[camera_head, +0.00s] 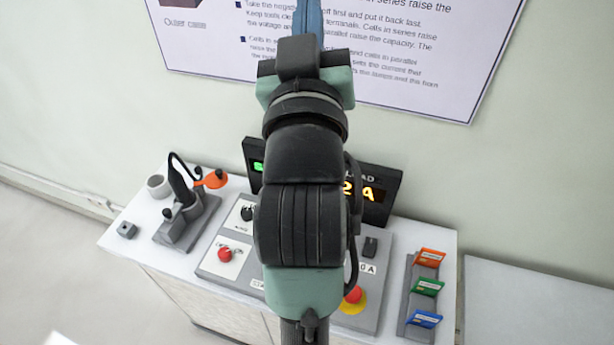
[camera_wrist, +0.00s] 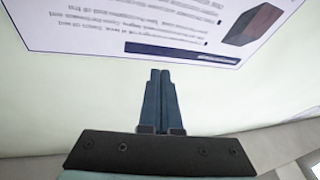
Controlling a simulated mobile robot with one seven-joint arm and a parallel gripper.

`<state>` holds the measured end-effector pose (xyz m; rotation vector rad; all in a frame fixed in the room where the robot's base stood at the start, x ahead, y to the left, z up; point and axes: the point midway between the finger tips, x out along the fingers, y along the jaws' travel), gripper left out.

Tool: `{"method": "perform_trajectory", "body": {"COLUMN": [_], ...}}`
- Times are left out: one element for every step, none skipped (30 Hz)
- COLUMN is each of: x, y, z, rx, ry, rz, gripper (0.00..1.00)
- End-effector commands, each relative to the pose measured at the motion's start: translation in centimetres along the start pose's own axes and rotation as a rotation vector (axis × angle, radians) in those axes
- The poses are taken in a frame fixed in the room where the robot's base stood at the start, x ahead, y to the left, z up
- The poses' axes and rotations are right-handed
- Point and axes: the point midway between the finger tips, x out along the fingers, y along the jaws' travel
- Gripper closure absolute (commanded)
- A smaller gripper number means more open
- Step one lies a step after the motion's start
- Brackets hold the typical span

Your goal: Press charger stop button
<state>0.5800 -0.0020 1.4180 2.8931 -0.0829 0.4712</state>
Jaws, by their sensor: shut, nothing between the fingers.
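My gripper (camera_wrist: 160,90) is shut and empty in the wrist view, its two blue fingers together in front of the wall poster. In the head view my gripper (camera_head: 308,18) points up at the poster, above and apart from the control panel. The grey panel (camera_head: 375,270) lies on a white bench. A red button (camera_head: 226,254) on a white plate sits on its left part. Another red button (camera_head: 354,294) on a yellow base sits on its right part, partly covered by my arm. The panel's middle and most of its lettering are hidden, so I cannot read which button is the charger stop.
A display (camera_head: 376,194) with lit orange characters stands behind the panel. A rack (camera_head: 412,302) with orange, green and blue cards is at right. A grey device (camera_head: 186,218) with a black cable is at left. The poster (camera_head: 410,50) hangs on the wall.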

Motion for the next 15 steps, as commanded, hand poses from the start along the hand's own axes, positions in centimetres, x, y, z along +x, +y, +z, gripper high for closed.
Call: {"method": "perform_trajectory", "body": {"x": [1.1, 1.2, 1.1, 0.8, 0.3, -0.5, -1.3, -2.3, -3.8, -5.0, -6.3, -8.1, -9.4, -10.8, -12.5], "y": [-0.5, -0.9, -1.4, -1.9, -2.3, -2.8, -3.2, -3.6, -4.1, -4.5, -4.8, -5.2, -5.4, -5.7, -5.9], "z": [2.5, 4.5, 7.3, 9.4, 11.5, 14.2, 16.1, 18.0, 20.4, 22.1, 23.6, 25.5, 26.8, 28.0, 29.3], "rx": [-0.044, -0.072, -0.108, -0.135, -0.163, -0.198, -0.223, -0.250, -0.284, -0.306, -0.329, -0.358, -0.377, -0.395, -0.416], "ry": [-0.107, -0.164, -0.239, -0.295, -0.349, -0.420, -0.472, -0.524, -0.591, -0.638, -0.683, -0.739, -0.779, -0.814, -0.858], "rz": [-0.019, -0.032, -0.051, -0.066, -0.083, -0.108, -0.127, -0.148, -0.179, -0.202, -0.225, -0.256, -0.278, -0.300, -0.327], "gripper": [1.00, 1.00, 1.00, 1.00, 1.00, 1.00, 1.00, 1.00, 1.00, 1.00, 1.00, 1.00, 1.00, 1.00, 1.00]}}
